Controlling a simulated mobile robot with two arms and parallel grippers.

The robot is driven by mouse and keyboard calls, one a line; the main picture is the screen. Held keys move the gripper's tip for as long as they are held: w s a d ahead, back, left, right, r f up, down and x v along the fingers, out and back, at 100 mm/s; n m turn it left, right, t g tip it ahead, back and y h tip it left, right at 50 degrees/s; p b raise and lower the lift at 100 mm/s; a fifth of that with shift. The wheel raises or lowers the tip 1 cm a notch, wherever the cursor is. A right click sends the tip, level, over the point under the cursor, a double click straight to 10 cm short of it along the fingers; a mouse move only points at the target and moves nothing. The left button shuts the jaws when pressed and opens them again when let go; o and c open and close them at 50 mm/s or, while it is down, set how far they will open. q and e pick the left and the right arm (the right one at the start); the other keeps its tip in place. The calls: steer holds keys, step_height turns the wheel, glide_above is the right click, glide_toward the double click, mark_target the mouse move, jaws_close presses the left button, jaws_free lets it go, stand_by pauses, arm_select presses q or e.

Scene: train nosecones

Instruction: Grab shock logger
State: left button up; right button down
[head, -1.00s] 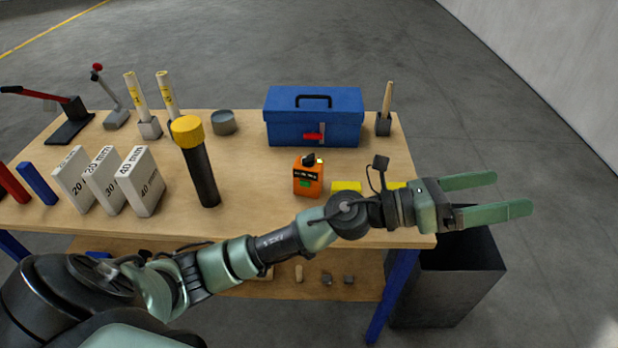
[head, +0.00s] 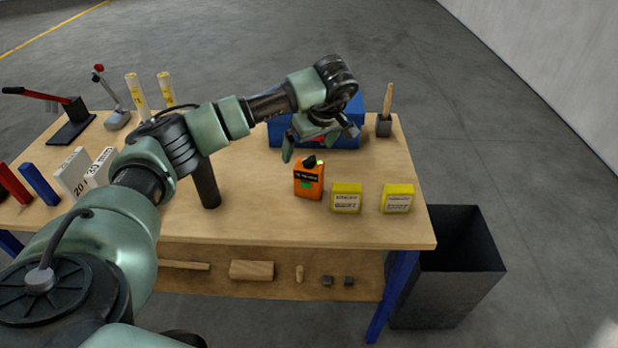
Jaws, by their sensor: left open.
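The shock logger appears to be the small orange box (head: 308,183) with a dark label, a green patch and a black knob on top. It stands upright on the wooden table (head: 260,213), right of the middle. My left gripper (head: 312,150) is above and just behind it, pointing down, open and empty. One green finger shows to the upper left of the box; the other is partly hidden by the wrist. The gripper looks apart from the box. My right gripper is not in view.
Two yellow boxes (head: 346,198) (head: 397,198) stand right of the orange box. A blue toolbox (head: 361,112) is behind my gripper. A dark torch-like cylinder (head: 207,185), white gauge blocks (head: 73,172) and a brush in a holder (head: 385,115) stand around. A dark bin (head: 450,285) is at the right.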

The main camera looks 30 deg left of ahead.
mark_target(309, 158)
arm_select(q)
steer(key=p+x, duration=0.1)
steer(key=x, duration=0.1)
steer(key=d+p+x, duration=0.1)
steer(key=x, duration=0.1)
steer(key=shift+a+f, duration=0.1)
steer(key=shift+f, duration=0.3)
steer(key=shift+w+a+f, duration=0.2)
steer(key=shift+f, duration=0.35)
steer(key=c, duration=2)
jaws_close()
